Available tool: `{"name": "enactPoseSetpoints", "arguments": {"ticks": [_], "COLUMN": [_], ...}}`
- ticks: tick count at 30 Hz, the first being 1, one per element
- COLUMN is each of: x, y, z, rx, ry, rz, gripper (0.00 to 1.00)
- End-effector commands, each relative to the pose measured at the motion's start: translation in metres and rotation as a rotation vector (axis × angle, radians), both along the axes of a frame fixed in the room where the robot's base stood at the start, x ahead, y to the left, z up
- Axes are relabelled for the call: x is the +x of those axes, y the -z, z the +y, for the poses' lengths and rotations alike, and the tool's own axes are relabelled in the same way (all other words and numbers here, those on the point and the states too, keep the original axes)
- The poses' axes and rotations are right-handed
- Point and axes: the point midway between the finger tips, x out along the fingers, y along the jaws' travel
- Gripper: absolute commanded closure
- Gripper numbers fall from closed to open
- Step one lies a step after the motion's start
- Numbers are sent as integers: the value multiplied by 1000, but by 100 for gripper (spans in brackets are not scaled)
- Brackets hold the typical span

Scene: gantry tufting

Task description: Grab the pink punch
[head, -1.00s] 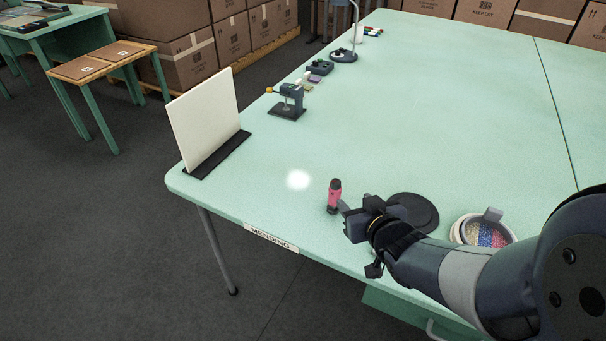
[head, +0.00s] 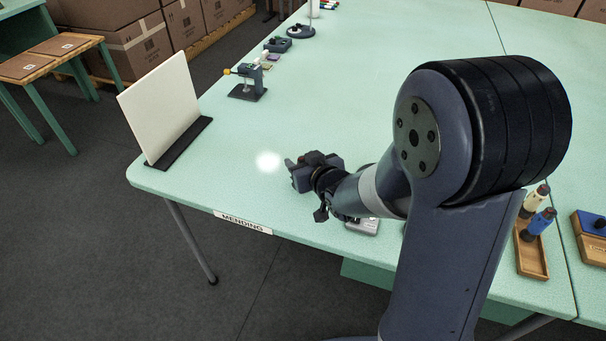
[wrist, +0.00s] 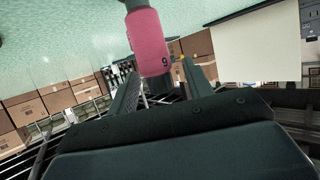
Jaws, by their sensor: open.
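The pink punch (wrist: 152,45) shows in the wrist view, a pink barrel marked 9 with a dark grey end at the top. My gripper (wrist: 160,68) is open, and the barrel lies in line with the gap between its two fingers. I cannot tell whether either finger touches it. In the head view my gripper (head: 291,170) is low over the near left part of the mint table, beside a bright light spot. The punch is hidden there behind my gripper and wrist.
A white board (head: 160,108) stands in a black base (head: 180,145) at the table's left corner. A small dark press (head: 248,82) stands behind. A wooden tray (head: 530,260) with blue and cream tools is at right. The table's middle is clear.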

Motion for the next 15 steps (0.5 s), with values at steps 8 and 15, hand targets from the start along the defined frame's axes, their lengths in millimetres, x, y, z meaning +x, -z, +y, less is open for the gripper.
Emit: {"name": "enactPoseSetpoints", "arguments": {"ticks": [8, 15], "x": [17, 17], "y": [8, 7], "z": [8, 8], "rx": [1, 0], "ry": [0, 1], "rz": [0, 0], "gripper": [52, 55]}}
